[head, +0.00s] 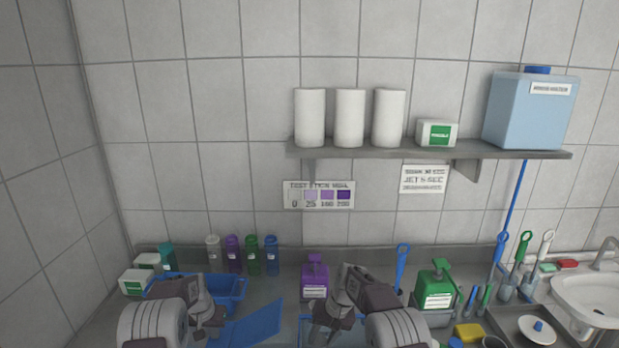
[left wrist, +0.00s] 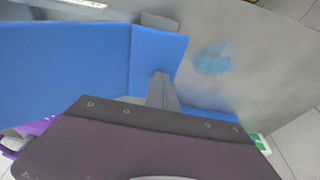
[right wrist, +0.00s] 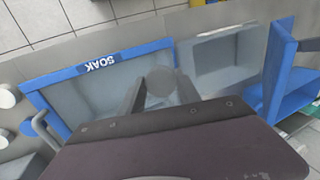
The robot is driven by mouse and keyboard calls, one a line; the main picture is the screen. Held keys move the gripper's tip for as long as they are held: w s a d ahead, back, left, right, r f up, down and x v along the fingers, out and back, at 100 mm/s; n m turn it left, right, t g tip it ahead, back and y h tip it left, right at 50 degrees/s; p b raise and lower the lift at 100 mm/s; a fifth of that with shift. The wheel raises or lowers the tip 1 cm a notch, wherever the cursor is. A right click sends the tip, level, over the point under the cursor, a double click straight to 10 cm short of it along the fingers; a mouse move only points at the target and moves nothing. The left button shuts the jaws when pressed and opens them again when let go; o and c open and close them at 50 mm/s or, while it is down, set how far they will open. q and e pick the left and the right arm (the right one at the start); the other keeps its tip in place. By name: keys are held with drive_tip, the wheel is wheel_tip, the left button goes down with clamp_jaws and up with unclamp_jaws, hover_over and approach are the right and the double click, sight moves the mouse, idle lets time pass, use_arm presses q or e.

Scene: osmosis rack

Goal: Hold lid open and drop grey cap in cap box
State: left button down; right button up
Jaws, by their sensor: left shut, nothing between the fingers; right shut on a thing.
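My right gripper (head: 333,322) is shut on a round grey cap, which shows between its fingers in the right wrist view as the grey cap (right wrist: 160,80). My left gripper (head: 208,322) is shut and empty. In the left wrist view its fingers (left wrist: 162,88) are close to a blue panel (left wrist: 70,65), seemingly the lid; I cannot tell whether they touch it. The blue panel (head: 252,324) stands tilted right of my left gripper. I see no label naming the cap box.
A blue bin (head: 232,287) stands behind my left gripper. The blue-rimmed SOAK tray (right wrist: 120,58) is beside the grey box. A purple bottle (head: 314,280) and green bottle (head: 435,288) stand near my right arm.

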use_arm(q)
drive_tip(key=shift+f, duration=0.65)
use_arm(e)
drive_tip(key=s+d+r, duration=0.2)
drive_tip(key=d+r, duration=0.2)
drive_tip(key=d, duration=0.7)
use_arm(q)
drive_tip(key=shift+r, duration=0.1)
wheel_tip(320, 180, up, 10)
drive_tip(key=a, duration=0.1)
idle(1.9)
